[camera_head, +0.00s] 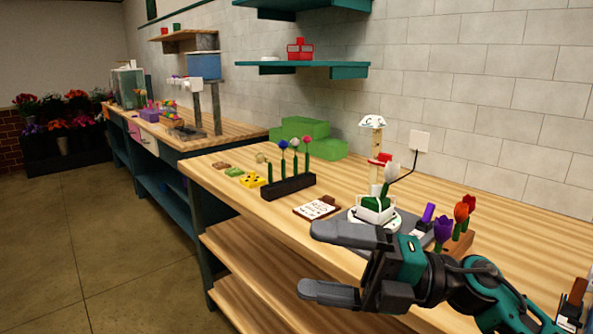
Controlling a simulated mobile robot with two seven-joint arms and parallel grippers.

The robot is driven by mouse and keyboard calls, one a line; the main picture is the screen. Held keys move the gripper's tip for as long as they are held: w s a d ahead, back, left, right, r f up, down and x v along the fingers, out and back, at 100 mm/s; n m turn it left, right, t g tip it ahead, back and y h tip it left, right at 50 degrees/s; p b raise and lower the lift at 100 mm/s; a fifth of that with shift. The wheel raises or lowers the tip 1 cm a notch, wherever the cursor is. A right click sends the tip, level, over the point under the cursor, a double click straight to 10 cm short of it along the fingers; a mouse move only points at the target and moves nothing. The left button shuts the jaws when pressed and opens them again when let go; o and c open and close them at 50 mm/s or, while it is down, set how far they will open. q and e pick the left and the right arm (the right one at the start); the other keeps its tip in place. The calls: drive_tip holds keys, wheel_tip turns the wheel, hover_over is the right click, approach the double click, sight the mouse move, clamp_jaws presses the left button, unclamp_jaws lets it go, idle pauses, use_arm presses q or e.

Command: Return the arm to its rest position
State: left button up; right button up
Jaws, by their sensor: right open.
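My right arm comes in from the lower right, dark with teal parts. Its gripper (322,262) is open and empty, with the two fingers apart and pointing left. It is in front of the near edge of the wooden worktable (240,209), beside the flower station. The fingers cover part of the table edge and the lower shelf. My left gripper is not in view.
A white holder with a green item (375,207) stands behind my gripper. Purple (443,229), orange (461,212) and red tulips stand close to the arm. A black rack (288,187) holds several flowers. A clipboard (317,208) lies nearby. The floor at left is clear.

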drive_tip(key=w+d+f+m+t+h, duration=0.2)
drive_tip(key=d+f+m+t+h, duration=0.25)
drive_tip(key=f+m+t, duration=0.55)
drive_tip(key=w+d+f+m+t+h, duration=0.2)
drive_tip(key=d+f+m+t+h, duration=0.25)
drive_tip(key=m, duration=0.95)
drive_tip(key=s+d+f+m+g+h, duration=0.1)
drive_tip(key=s+f+m+h, duration=0.2)
drive_tip(key=s+f, duration=0.2)
drive_tip(key=s+d+f+m+g+h+p, duration=0.1)
drive_tip(key=s+d+f+m+g+h, duration=0.1)
drive_tip(key=s+f, duration=0.3)
drive_tip(key=s+d+f+m+g+h, duration=0.2)
drive_tip(key=s+f+m, duration=0.3)
drive_tip(key=f, duration=0.7)
drive_tip(key=shift+h, duration=0.9)
drive_tip(key=shift+w+r, duration=0.1)
drive_tip(key=shift+w, duration=0.05)
